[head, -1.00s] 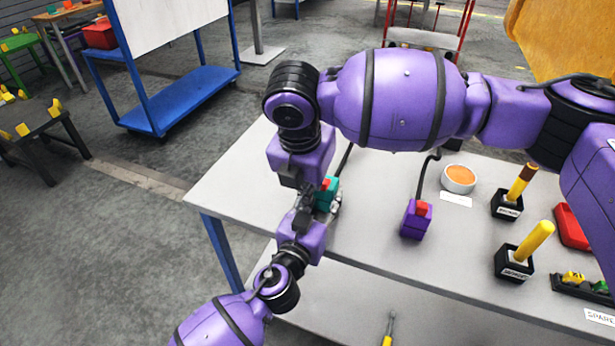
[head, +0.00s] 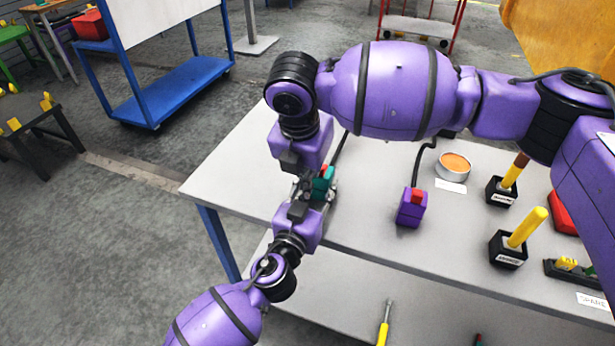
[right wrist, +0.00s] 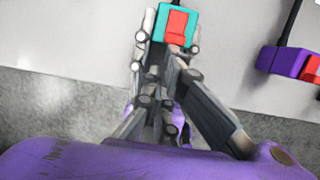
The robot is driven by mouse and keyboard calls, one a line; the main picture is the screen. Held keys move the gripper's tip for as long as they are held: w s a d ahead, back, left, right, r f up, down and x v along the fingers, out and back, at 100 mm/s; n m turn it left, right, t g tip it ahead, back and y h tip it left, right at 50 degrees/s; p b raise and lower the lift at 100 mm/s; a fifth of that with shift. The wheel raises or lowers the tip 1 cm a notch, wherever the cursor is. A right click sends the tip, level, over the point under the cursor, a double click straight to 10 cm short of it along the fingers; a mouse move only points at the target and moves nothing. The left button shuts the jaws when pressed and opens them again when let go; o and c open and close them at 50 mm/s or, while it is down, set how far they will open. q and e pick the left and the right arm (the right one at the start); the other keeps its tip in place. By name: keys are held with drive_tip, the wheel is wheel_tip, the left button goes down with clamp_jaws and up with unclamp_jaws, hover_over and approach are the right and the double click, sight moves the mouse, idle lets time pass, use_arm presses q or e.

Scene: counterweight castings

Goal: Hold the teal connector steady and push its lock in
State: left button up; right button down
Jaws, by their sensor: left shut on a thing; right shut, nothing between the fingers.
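The teal connector (head: 326,186) with its red lock (head: 324,170) is near the table's left end, partly hidden by my grippers. In the right wrist view the teal connector (right wrist: 163,10) is at the top, with the red lock (right wrist: 176,27) on its face. My left gripper (head: 314,194) is shut on the connector, with fingers at its sides. My right gripper (head: 302,174) is shut and empty, close beside the connector. Its fingertips (right wrist: 177,56) show just below the connector in the right wrist view; I cannot tell whether they touch the lock.
A purple connector (head: 411,210) with a red lock and black cable stands to the right. Farther right are a round orange-topped tin (head: 453,167), two black blocks with upright handles (head: 508,250) and a red box (head: 568,212). The grey table (head: 235,175) is clear at its left end.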

drive_tip(key=v, duration=1)
use_arm(q)
drive_tip(key=o, duration=1.4)
drive_tip(key=shift+c, duration=0.2)
